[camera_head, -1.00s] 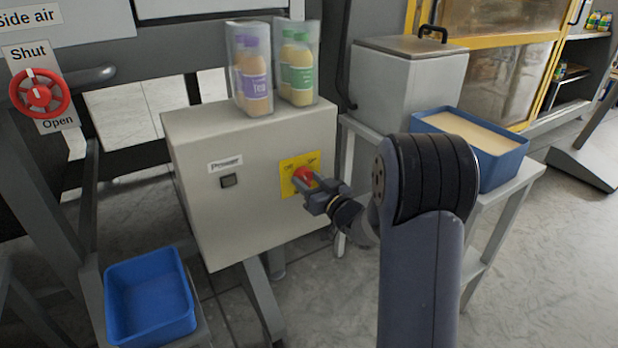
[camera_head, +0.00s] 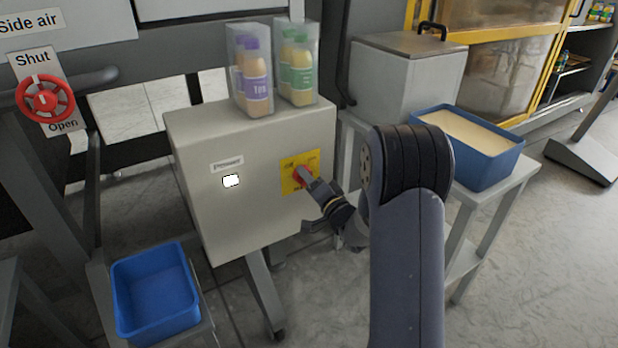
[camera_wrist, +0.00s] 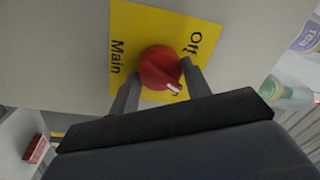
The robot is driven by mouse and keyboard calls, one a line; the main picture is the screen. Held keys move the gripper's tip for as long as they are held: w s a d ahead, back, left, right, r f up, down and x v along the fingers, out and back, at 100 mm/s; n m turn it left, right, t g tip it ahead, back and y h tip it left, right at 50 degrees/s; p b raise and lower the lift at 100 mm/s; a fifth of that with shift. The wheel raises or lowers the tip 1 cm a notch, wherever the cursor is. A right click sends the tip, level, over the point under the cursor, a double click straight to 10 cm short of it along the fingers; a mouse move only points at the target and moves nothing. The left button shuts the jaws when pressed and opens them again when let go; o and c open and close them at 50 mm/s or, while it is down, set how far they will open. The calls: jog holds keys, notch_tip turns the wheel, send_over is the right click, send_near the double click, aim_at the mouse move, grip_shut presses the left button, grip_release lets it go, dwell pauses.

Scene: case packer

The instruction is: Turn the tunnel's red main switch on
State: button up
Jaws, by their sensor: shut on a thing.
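The red main switch (camera_wrist: 157,66) is a round knob on a yellow plate (camera_wrist: 125,30) marked "Main" and "Off". In the wrist view its white pointer mark is turned away from "Off", toward lettering mostly hidden at the lower edge of the plate. My gripper (camera_wrist: 160,82) has one finger on each side of the knob and is shut on it. In the head view my gripper (camera_head: 313,184) covers part of the switch (camera_head: 299,178) on the front of the grey cabinet (camera_head: 245,215). The lamp (camera_head: 231,181) under the "Power" label glows white.
Bottle packs (camera_head: 250,75) stand on the cabinet. A blue bin (camera_head: 155,295) sits low at the left. Another blue tray (camera_head: 500,165) is on a stand at the right. A red valve wheel (camera_head: 43,97) is at the upper left.

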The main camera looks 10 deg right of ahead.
jog(key=shift+f+m+p, duration=0.1)
jog(key=shift+m+p, duration=0.2)
jog(key=shift+m, duration=1.8)
jog(key=o, duration=1)
jog(key=shift+s, duration=0.1)
jog(key=p+v, duration=0.1)
jog(key=v, duration=0.9)
jog(key=shift+s+f, duration=0.1)
jog(key=shift+s, duration=0.25)
